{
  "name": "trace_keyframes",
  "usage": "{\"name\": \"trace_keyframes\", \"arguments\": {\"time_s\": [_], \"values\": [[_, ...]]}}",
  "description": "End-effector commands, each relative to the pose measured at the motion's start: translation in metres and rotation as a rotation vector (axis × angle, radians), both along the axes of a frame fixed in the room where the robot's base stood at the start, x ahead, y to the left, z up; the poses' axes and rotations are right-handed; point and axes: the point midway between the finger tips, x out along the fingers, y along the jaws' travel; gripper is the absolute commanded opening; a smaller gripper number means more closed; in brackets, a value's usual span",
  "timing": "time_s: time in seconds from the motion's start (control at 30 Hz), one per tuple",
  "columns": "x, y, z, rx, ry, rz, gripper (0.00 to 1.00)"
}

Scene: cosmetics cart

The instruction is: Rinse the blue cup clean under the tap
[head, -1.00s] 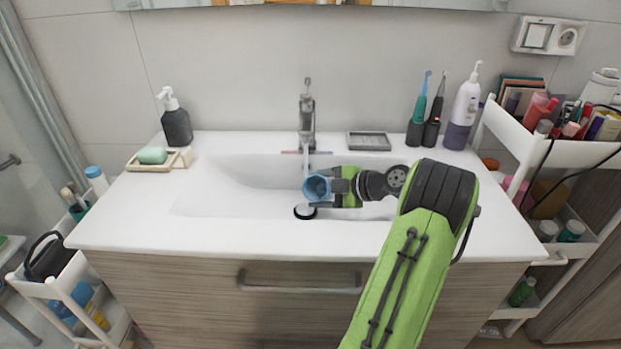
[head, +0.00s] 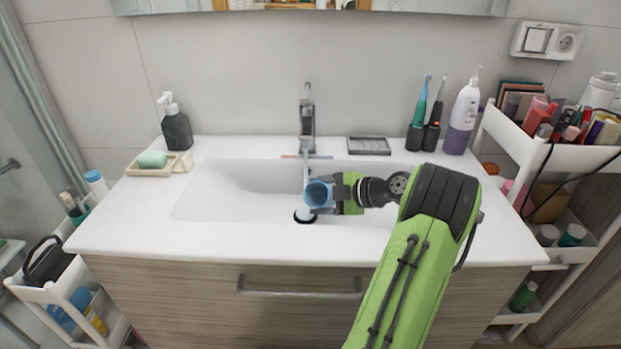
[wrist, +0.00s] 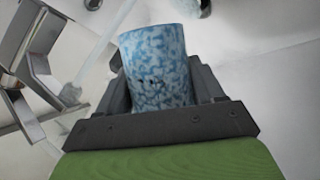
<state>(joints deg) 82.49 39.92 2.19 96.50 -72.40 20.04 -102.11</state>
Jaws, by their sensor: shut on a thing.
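The blue cup (head: 319,194) is held over the sink basin, tilted with its open mouth showing in the head view. In the wrist view the cup (wrist: 158,65) has a mottled blue and white surface with a few dark specks. My gripper (head: 341,193) is shut on it from the right, with a finger on each side of the cup in the wrist view. The tap (head: 307,115) stands behind the basin. A thin stream of water (head: 305,172) falls from it beside the cup's left rim; I cannot tell if it enters the cup.
The white basin (head: 235,190) is otherwise empty, with a round drain plug (head: 304,216) below the cup. A soap dispenser (head: 175,127) and soap dish (head: 150,168) stand left; electric toothbrushes (head: 431,125), a purple-white bottle (head: 463,115) and a loaded cart (head: 560,155) stand right.

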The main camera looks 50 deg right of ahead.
Motion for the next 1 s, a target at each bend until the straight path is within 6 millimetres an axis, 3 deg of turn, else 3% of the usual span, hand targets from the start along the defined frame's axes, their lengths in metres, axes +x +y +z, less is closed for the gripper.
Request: {"name": "trace_keyframes", "arguments": {"time_s": [0.4, 1.0], "values": [[-0.001, 0.001, 0.001, 0.000, 0.000, 0.000, 0.33], [-0.040, 0.029, 0.040, -0.001, 0.000, -0.001, 0.33]]}}
